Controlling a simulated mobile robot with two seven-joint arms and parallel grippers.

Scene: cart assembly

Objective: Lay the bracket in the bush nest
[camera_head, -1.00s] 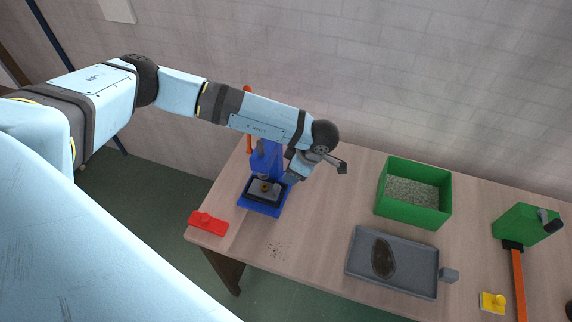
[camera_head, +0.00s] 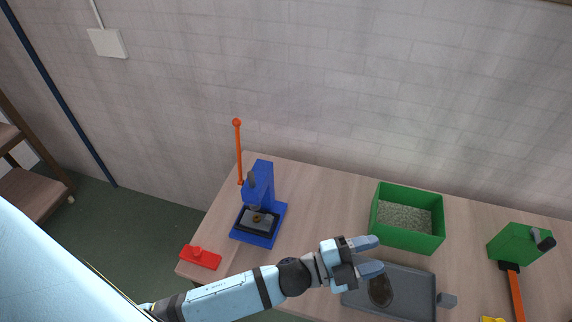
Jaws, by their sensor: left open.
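A blue press (camera_head: 262,187) with a raised orange lever (camera_head: 239,150) stands at the left of the table. A dark nest (camera_head: 240,230) sits on its base. A small grey piece (camera_head: 262,222), which looks like the bracket, lies in the nest with a brass-coloured ring on it. How exactly it is seated is too small to tell. My left gripper (camera_head: 380,254) is open and appears empty, its fingers pointing right over the back of the grey tray (camera_head: 415,282), well right of the press. My right gripper is not in view.
A dark oval patch (camera_head: 381,291) shows in the tray. A green bin (camera_head: 430,243) of grey grains stands behind it. A red knobbed block (camera_head: 200,257) lies at the left edge. A green device (camera_head: 512,243) with an orange handle and a yellow piece (camera_head: 492,320) are at right.

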